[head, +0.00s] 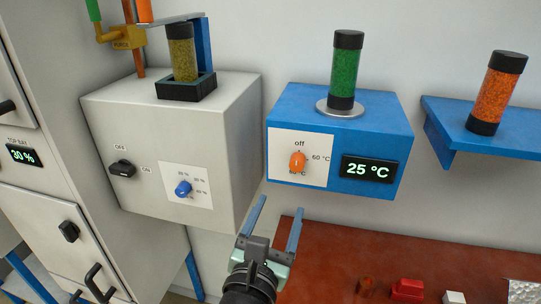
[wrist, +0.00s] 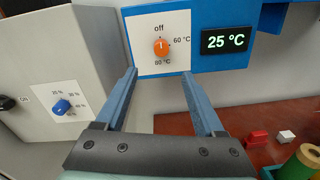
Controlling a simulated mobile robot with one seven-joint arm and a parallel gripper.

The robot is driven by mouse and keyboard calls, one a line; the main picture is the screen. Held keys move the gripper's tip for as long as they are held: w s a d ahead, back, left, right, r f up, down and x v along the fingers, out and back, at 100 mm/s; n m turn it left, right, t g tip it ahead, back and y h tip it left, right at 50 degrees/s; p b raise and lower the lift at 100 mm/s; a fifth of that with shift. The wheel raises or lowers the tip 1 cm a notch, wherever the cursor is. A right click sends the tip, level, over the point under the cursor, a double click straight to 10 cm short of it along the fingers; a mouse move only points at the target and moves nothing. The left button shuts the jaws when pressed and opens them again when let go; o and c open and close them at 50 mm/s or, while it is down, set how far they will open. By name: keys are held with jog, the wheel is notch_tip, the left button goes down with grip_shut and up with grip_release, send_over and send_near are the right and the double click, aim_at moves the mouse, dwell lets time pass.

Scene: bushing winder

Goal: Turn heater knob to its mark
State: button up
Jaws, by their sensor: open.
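The heater is a blue box (head: 392,128) on the wall with a white dial plate (head: 311,178). Its orange knob (head: 297,160) has a white line pointing up toward "off". The plate also carries 60 °C at the right and another mark at the bottom, which reads 80 °C in the wrist view. The display (head: 370,169) reads 25 °C. My gripper (head: 275,222) is open and empty, below and in front of the dial. In the wrist view the orange knob (wrist: 162,47) shows above and between the fingertips (wrist: 160,76), apart from them.
A grey box (head: 180,150) with a blue knob (head: 183,188) and a black switch (head: 122,168) stands at the left. A green cylinder (head: 346,70) stands on the heater. A blue shelf (head: 450,140) is at the right. A red-brown table (head: 350,250) with small blocks lies below.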

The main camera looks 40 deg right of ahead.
aim_at(296, 167)
jog(key=p+x, duration=0.3)
jog(key=x, duration=1)
jog(key=shift+s+d+f, duration=0.1)
jog(key=shift+d, duration=0.05)
grip_shut()
